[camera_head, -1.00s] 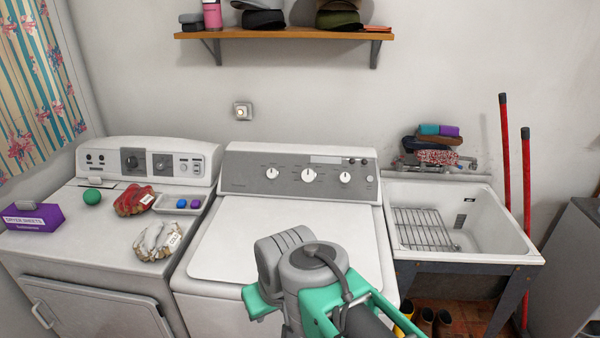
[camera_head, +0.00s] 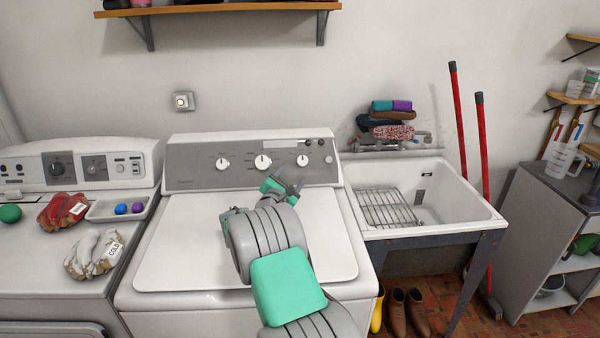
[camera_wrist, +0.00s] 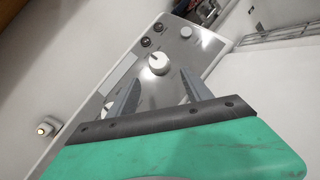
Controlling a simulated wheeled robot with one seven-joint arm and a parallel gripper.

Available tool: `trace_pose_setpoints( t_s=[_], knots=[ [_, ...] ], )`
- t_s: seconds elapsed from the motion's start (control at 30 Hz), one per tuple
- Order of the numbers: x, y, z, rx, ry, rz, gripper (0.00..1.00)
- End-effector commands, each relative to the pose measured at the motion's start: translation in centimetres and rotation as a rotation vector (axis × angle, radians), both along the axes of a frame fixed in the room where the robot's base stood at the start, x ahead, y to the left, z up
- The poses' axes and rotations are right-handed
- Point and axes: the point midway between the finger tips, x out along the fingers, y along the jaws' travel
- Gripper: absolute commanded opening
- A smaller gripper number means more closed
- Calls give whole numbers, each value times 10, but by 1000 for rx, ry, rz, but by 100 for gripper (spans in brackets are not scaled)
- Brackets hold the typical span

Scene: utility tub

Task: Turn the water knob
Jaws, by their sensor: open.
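The washing machine's grey control panel (camera_head: 200,177) carries three white knobs: left (camera_head: 223,163), middle (camera_head: 263,161) and right (camera_head: 303,160). Their labels are too small to read, so I cannot tell which one is the water knob. My gripper (camera_head: 288,184) is open and empty just in front of the panel, below the right knob. In the wrist view, the right knob (camera_wrist: 158,63) lies ahead of and between the two grey fingertips (camera_wrist: 160,77). The fingers look apart from it.
A dryer (camera_head: 30,262) with gloves stands at the left. A sink (camera_head: 450,205) with a wire rack is at the right, with folded cloths (camera_head: 385,133) on its faucet. A wooden shelf (camera_head: 220,8) is above.

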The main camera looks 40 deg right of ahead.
Motion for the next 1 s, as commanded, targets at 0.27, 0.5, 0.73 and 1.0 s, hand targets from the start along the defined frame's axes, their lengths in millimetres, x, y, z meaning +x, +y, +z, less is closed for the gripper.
trace_pose_setpoints(
  t_s=[0.27, 0.5, 0.73, 1.0],
  knots=[
    [21, -40, 3, -27, 15, -5, 58],
    [39, -67, 2, -25, 14, -2, 58],
    [41, -68, 2, -24, 13, 0, 58],
    [41, -68, 2, -24, 12, 0, 38]
  ],
)
